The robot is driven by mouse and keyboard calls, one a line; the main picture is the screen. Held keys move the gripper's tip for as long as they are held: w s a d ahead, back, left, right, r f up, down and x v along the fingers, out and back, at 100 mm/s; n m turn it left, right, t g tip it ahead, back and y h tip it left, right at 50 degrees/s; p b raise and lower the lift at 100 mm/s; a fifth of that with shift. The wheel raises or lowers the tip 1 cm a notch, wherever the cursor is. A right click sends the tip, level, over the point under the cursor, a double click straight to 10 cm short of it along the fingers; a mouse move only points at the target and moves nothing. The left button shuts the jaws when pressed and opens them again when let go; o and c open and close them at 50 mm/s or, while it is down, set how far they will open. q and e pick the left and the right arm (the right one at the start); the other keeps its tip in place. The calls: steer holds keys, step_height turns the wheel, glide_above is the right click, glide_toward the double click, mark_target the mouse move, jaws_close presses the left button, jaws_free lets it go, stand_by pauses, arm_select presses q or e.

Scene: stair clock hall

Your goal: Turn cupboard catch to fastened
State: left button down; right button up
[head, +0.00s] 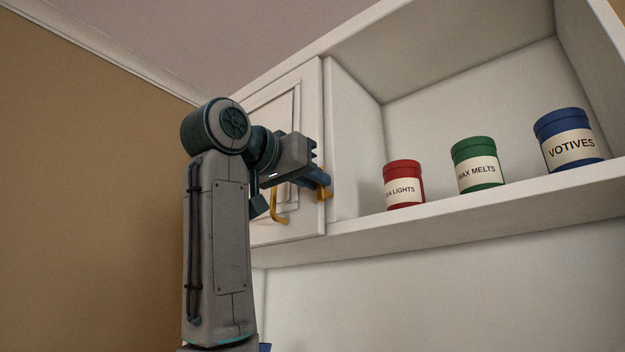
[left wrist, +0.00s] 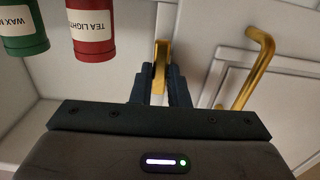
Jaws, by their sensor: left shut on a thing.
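The cupboard catch (head: 323,193) is a small gold piece at the right edge of the closed white cupboard door (head: 259,228), beside the open shelf. My left gripper (head: 318,179) reaches it from the left and is shut on it. In the left wrist view the catch (left wrist: 160,66) stands between the two dark fingers (left wrist: 161,86), its long side running up and down the picture. The fingers hide part of the catch, so its exact turn is hard to tell. My right gripper is not in view.
A gold door handle (head: 279,207) sticks out left of the catch, close to my left gripper. On the open shelf (head: 447,220) to the right stand a red tin (head: 404,185), a green tin (head: 477,164) and a blue tin (head: 568,140). Bare wall lies below.

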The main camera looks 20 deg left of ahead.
arm_select(q)
steer(key=n+b, duration=0.3)
steer(key=n, duration=0.2)
steer(key=a+f+n+b, duration=0.1)
steer(key=n+b, duration=0.3)
steer(key=n, duration=0.1)
steer(key=n+b, duration=0.3)
steer(key=n, duration=0.2)
steer(key=shift+w+a+f, duration=0.2)
steer(key=shift+f, duration=0.1)
steer(key=shift+f+n+b, duration=0.1)
steer(key=shift+n+b, duration=0.5)
steer(key=shift+n, duration=0.7)
steer(key=shift+w, duration=0.1)
steer(key=c, duration=1.4)
jaws_free()
steer(key=shift+s+a, duration=0.15)
steer(key=shift+s, duration=0.05)
steer(key=shift+s, duration=0.15)
